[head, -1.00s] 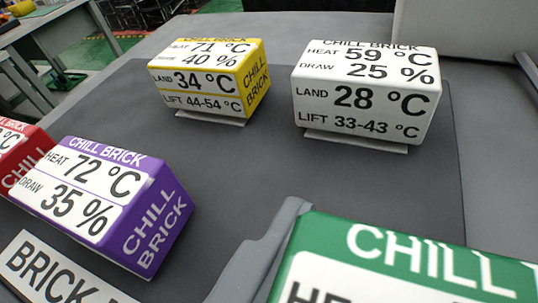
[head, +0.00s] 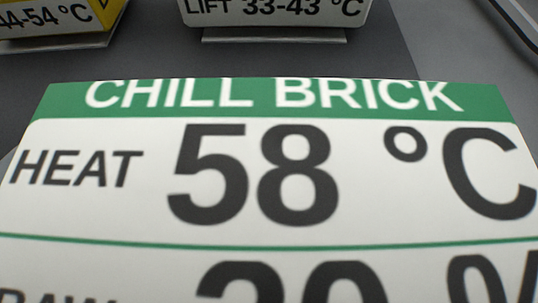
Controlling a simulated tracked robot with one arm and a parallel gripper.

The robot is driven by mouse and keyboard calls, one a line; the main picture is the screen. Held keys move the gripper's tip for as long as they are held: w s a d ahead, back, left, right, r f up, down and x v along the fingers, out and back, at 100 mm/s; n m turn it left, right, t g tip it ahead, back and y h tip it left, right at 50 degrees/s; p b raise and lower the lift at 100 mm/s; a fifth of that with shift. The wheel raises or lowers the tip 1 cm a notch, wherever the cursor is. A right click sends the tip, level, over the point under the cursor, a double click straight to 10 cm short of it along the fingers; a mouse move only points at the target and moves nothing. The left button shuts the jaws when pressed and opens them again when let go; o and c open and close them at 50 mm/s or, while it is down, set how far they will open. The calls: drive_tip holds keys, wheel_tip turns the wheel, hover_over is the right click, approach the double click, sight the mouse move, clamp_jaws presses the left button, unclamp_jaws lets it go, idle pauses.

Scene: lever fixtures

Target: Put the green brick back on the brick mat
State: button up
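The green brick (head: 270,180) is very close and fills the lower part of the head view. Its top face has a green band with CHILL BRICK, then HEAT 58 °C on white; its lower lines are cut off by the frame's bottom edge. The dark grey brick mat (head: 160,50) shows behind it. My gripper's fingers do not show, so I cannot see whether they hold the brick. What lies beneath the brick is hidden.
The yellow brick (head: 58,17) is at the top left. Bare dark mat lies between them.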

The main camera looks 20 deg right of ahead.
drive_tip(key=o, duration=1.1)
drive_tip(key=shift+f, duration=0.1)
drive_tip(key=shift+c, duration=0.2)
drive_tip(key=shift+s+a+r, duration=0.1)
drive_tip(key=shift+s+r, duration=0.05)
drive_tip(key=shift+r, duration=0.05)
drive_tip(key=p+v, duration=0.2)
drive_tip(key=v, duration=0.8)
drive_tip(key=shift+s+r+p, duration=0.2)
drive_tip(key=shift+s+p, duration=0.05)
drive_tip(key=shift+p, duration=0.15)
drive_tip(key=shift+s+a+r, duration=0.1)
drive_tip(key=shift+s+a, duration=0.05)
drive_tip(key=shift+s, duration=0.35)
